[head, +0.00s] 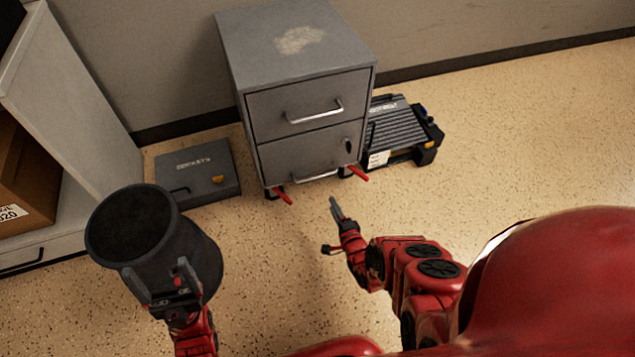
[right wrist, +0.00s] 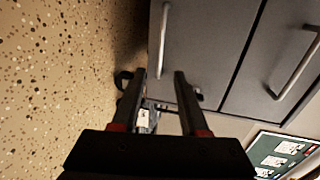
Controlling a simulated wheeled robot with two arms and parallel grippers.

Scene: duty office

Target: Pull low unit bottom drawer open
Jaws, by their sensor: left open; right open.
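The low unit (head: 300,30) is a grey metal cabinet with two drawers, standing against the wall. Its bottom drawer (head: 285,156) looks flush with the front and has a silver bar handle (head: 315,177). My right gripper (head: 335,207) is open and empty in front of the unit, near the bottom drawer. In the right wrist view, my two fingertips (right wrist: 160,74) point towards the unit, and the bottom drawer handle (right wrist: 163,40) shows just beyond and between them, apart from them. My left gripper (head: 158,277) is open over the side of a dark bin, away from the unit; contact cannot be told.
The dark cylindrical bin (head: 150,222) stands at left. A flat grey case (head: 197,171) lies left of the unit, and a black ribbed item (head: 400,130) lies right of it. Red-tipped feet (head: 358,174) stick out below the unit. The floor in front is clear.

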